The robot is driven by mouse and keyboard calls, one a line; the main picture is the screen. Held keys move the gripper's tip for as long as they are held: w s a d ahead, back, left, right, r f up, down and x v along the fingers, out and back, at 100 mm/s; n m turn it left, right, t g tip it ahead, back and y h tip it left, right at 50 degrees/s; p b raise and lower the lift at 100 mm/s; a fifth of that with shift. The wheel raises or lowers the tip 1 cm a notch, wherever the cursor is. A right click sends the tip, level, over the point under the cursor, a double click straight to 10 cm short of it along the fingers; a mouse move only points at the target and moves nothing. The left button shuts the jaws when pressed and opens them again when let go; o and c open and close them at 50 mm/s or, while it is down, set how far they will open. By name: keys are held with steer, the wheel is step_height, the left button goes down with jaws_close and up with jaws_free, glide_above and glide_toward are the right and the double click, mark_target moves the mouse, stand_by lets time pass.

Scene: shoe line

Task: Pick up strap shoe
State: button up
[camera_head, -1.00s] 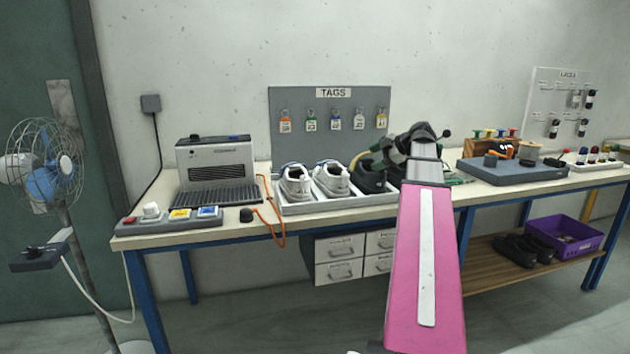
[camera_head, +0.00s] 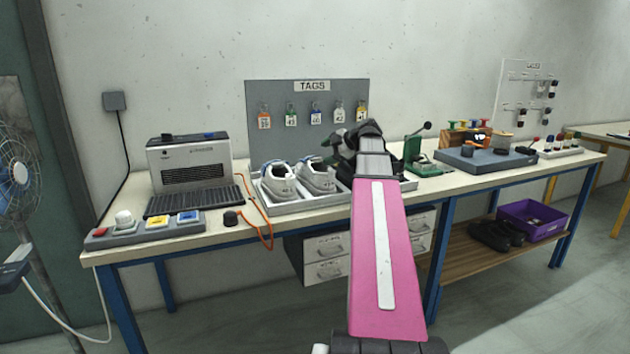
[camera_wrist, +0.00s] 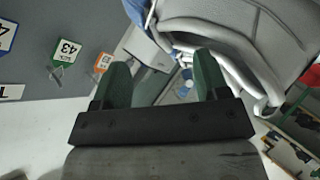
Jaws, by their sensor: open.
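Two grey-white shoes, left (camera_head: 278,182) and right (camera_head: 317,176), sit side by side in a light tray (camera_head: 300,202) on the bench. A black shoe (camera_head: 344,172) shows beside them, mostly hidden by my arm. I cannot tell from the head view which one has the strap. In the wrist view, a grey-white shoe (camera_wrist: 240,35) fills the upper right, close to my gripper (camera_wrist: 162,80). The green fingers are apart with nothing held between them; the right finger overlaps the shoe's edge in the picture. In the head view my gripper is largely hidden behind my arm.
A grey tag board (camera_head: 262,95) stands behind the tray. A heater-like machine (camera_head: 190,165) and a button panel (camera_head: 145,228) are to the left, with an orange cable (camera_head: 268,236) near the tray. A green press (camera_head: 420,160) and a grey station (camera_head: 485,158) stand to the right.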

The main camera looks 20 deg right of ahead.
mark_target(316, 158)
steer(key=x, duration=0.4)
steer(key=shift+w+f, duration=0.1)
steer(key=shift+w, duration=0.2)
steer(key=c, duration=1.2)
jaws_close()
